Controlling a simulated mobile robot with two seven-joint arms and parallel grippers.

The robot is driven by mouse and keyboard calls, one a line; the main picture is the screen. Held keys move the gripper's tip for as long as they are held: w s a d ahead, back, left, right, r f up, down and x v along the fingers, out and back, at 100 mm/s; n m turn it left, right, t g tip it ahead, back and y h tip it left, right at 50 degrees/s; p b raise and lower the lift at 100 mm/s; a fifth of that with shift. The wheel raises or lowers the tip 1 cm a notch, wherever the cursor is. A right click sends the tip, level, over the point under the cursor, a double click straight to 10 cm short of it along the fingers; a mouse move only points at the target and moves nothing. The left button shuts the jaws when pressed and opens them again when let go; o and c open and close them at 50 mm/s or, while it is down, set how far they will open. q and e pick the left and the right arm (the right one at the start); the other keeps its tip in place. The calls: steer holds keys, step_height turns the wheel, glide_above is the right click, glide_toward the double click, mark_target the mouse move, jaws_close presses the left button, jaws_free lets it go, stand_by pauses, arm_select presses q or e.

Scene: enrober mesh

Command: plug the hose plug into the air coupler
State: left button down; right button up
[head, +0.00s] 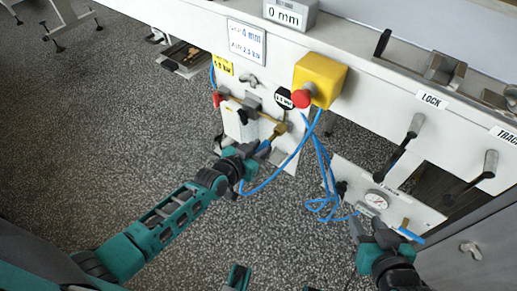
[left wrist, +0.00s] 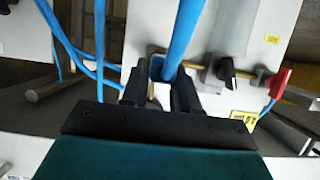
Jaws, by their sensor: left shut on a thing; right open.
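My left gripper (head: 256,150) is shut on the blue hose plug (head: 264,146), held in front of the white panel. The plug also shows between the fingers in the left wrist view (left wrist: 157,68), with the blue hose (left wrist: 183,35) passing above it. A brass fitting (head: 280,130), which looks like the air coupler, is just beyond the plug at the panel's lower right. I cannot tell whether plug and fitting touch; the fingers partly hide the plug's end. My right gripper (head: 367,228) is open, low at the right, near the pressure gauge (head: 376,199).
A yellow box with a red button (head: 301,98) sits above the panel. A red-handled valve (head: 218,99) is at the panel's left. Blue hose (head: 322,170) hangs in loops between the two arms. Black levers (head: 414,128) stick out at the right. The speckled floor at left is mostly clear.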

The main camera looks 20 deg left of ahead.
arm_select(q)
steer(key=shift+w+d+b, duration=0.25)
steer(key=shift+w+d, duration=0.05)
steer(key=shift+w, duration=0.55)
steer(key=shift+w+d+b, duration=0.25)
steer(key=shift+w+d, duration=0.05)
steer(key=shift+w, duration=0.5)
arm_select(e)
steer(key=shift+f, duration=0.6)
arm_select(q)
steer(key=c, duration=0.8)
jaws_free()
steer(key=shift+s, duration=0.1)
arm_select(e)
steer(key=shift+r, duration=0.1)
arm_select(q)
steer(key=shift+s+a+r, duration=0.15)
steer(key=shift+s, duration=0.15)
steer(key=p+v, duration=0.2)
steer(key=v, duration=0.3)
steer(key=p, duration=0.2)
glide_toward(267, 141)
steer(key=v, duration=0.3)
steer(key=shift+s+r, duration=0.15)
arm_select(e)
steer(key=shift+s+d+r, duration=0.45)
steer(key=shift+d+r, duration=0.3)
steer(key=shift+r, duration=0.1)
